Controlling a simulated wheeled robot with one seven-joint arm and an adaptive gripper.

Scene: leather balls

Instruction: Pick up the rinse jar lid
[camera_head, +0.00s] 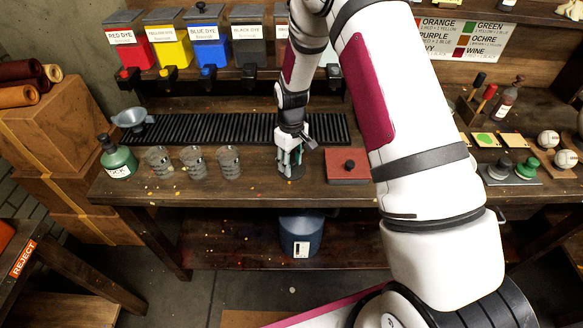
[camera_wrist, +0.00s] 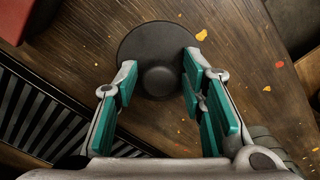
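The rinse jar lid appears to be the dark round disc (camera_wrist: 152,38) with a raised central knob, lying flat on the wooden bench in the wrist view. In the head view the lid (camera_head: 291,174) shows small beneath my gripper (camera_head: 290,160), which partly hides it. In the wrist view my gripper (camera_wrist: 159,76) is open, with its teal-padded fingers on either side of the knob. A gap shows between the pads and the knob, and the fingertips overlap the disc in the picture. I cannot tell how high they are above it.
A red block with a black knob (camera_head: 348,168) stands close to the right of my gripper. Several clear beakers (camera_head: 229,162) and a green bottle (camera_head: 117,158) stand to the left. A black slatted grate (camera_head: 215,128) lies behind. A blue container (camera_head: 300,234) sits below the bench.

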